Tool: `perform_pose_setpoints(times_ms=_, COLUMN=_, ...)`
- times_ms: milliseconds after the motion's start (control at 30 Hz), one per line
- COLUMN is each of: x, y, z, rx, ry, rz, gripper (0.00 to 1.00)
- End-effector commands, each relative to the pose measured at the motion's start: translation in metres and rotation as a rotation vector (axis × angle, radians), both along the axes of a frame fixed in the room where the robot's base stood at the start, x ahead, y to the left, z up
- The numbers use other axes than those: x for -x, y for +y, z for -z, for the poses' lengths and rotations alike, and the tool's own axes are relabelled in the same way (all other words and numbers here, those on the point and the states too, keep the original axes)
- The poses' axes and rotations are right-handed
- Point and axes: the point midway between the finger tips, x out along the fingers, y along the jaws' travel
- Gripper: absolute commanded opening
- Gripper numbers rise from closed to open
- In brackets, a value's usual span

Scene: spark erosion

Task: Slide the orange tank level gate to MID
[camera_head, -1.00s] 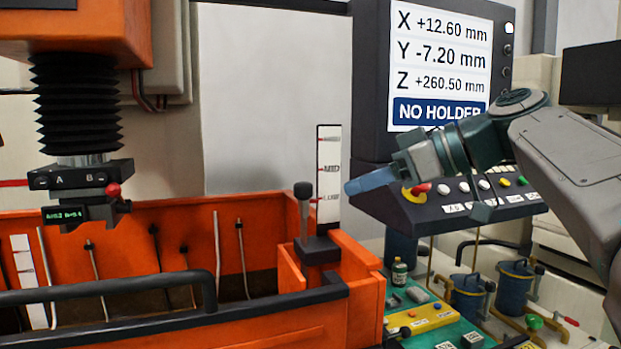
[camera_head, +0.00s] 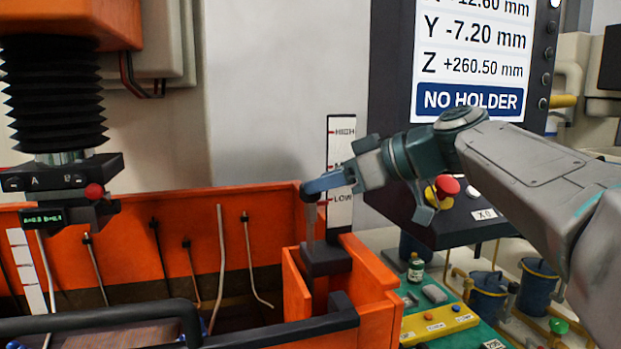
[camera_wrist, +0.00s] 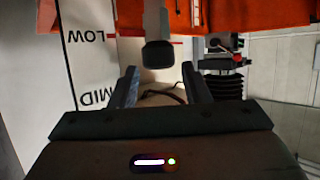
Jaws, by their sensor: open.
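The orange tank (camera_head: 285,215) stands at left and centre in the head view. At its front right corner a dark block (camera_head: 325,258) carries an upright grey rod with a dark knob (camera_head: 310,193), the gate handle. Behind it a white scale plate (camera_head: 341,150) shows HIGH and LOW; my gripper covers the middle mark. The knob appears near LOW height. My gripper (camera_head: 318,185) overlaps the knob from the right. In the wrist view, the knob (camera_wrist: 158,53) lies in line between the open, empty fingers (camera_wrist: 160,80), around or just beyond their tips; contact cannot be told. LOW and MID appear upside down there.
A black rail (camera_head: 200,315) runs along the tank's front. The machine head (camera_head: 60,180) hangs at left. The control panel (camera_head: 470,205) with its red button stands right behind my arm. A green work surface (camera_head: 450,310) with small items and blue canisters lies at right.

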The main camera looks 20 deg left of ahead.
Motion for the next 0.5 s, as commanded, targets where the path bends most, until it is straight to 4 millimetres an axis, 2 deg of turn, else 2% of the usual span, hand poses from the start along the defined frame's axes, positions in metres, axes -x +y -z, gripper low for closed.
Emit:
perform_pose_setpoints(times_ms=100, x=-0.004, y=0.017, z=0.006, rx=0.000, ry=0.004, rz=-0.002, gripper=0.43)
perform_pose_setpoints(times_ms=200, x=-0.007, y=0.026, z=0.010, rx=0.000, ry=0.001, rz=0.002, gripper=0.43)
perform_pose_setpoints(times_ms=500, x=-0.009, y=0.034, z=0.015, rx=0.000, ry=0.001, rz=0.003, gripper=0.43)
